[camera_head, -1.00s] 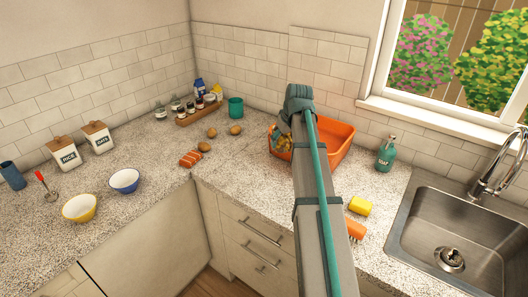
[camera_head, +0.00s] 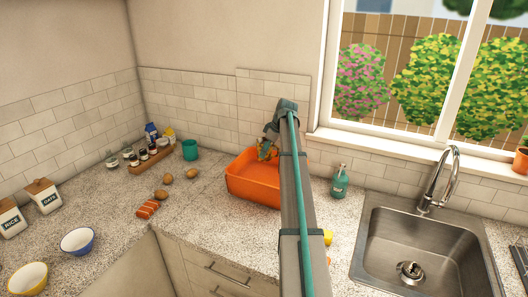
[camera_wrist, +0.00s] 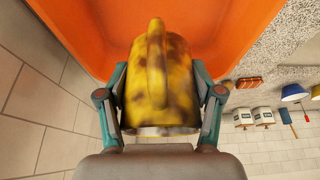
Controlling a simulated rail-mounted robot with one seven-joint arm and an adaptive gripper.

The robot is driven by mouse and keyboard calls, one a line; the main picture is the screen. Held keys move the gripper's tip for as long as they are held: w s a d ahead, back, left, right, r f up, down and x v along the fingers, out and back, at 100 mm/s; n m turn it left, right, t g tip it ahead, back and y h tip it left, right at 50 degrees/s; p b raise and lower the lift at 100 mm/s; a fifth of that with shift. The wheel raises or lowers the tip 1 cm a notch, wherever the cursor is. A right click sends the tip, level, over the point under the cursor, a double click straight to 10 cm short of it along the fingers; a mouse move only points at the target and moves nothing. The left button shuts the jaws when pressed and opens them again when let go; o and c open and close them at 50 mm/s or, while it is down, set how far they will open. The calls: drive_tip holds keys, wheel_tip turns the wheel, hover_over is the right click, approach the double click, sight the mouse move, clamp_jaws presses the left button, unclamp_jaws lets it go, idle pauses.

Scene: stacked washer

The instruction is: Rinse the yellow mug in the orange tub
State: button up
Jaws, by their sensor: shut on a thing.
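The yellow mug (camera_wrist: 158,90) has brown blotchy stains. In the wrist view it sits between both fingers of my gripper (camera_wrist: 162,105), which is shut on it, and its handle faces the camera. In the head view the mug (camera_head: 271,151) is a small patch by the tub's back edge, partly hidden by my gripper (camera_head: 266,150) and arm. The orange tub (camera_head: 252,187) stands on the counter against the tiled wall, its right part behind my arm. The tub's wall (camera_wrist: 235,35) fills the top of the wrist view. Whether the mug touches the tub is unclear.
A teal soap bottle (camera_head: 340,181) stands right of the tub, near the steel sink (camera_head: 410,235) and tap (camera_head: 445,170). A teal cup (camera_head: 190,150), potatoes (camera_head: 167,178) and a spice rack (camera_head: 152,157) are to the left. A yellow item (camera_head: 328,237) shows beside my arm.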

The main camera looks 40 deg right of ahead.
drive_tip(key=shift+f+b, duration=1.8)
drive_tip(key=shift+f, duration=3.95)
drive_tip(key=shift+r, duration=0.15)
drive_tip(key=shift+r+p, duration=2)
drive_tip(key=shift+r, duration=4)
